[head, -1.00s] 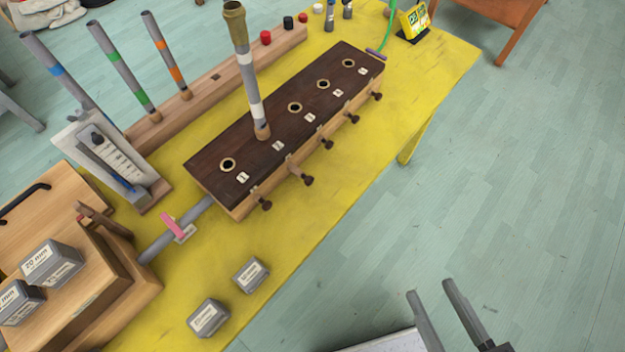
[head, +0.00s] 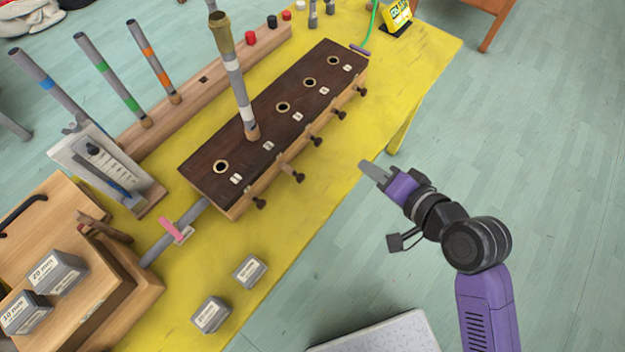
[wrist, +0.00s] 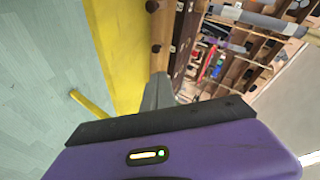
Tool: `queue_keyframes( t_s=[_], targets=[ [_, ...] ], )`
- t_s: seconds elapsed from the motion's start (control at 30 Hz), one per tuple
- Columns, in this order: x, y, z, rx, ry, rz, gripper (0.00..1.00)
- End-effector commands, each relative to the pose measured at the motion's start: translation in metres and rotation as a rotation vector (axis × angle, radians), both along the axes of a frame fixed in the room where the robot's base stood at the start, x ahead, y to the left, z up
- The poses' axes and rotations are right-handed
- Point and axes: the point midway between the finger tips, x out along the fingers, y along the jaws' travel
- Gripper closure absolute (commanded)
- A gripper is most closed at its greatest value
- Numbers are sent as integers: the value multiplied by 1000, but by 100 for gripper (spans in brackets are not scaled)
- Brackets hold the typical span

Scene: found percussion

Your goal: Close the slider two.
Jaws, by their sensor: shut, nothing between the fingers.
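The dark-topped wooden chest (head: 225,145) stands on the yellow table with numbered labels and a row of dark slider knobs along its front side. The second knob from the near left end, slider two (head: 298,178), sticks out further than the others, with a length of pale wooden bar showing. The first knob (head: 259,203) sits close to the chest. My gripper (head: 367,169) is shut and empty, right of slider two and apart from it, near the table's front edge. In the wrist view its fingers (wrist: 158,92) point toward the chest's front; a dark knob (wrist: 155,48) shows beyond them.
A tall grey pipe (head: 238,90) stands upright in the chest's second hole. Two grey weights (head: 250,271) lie on the yellow table (head: 330,200) in front. A wooden box (head: 110,300) with weights is at left.

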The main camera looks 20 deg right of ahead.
Motion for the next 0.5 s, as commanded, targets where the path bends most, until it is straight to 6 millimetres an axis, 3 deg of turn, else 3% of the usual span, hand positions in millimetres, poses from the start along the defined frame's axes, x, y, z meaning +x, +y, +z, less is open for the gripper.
queue_keyframes(
  t_s=[0.17,0.3,0.5],
  targets=[
    [-24,31,-31,210,231,46,100],
    [-40,43,-41,278,329,55,100],
    [-33,50,-51,293,343,46,100]
  ],
)
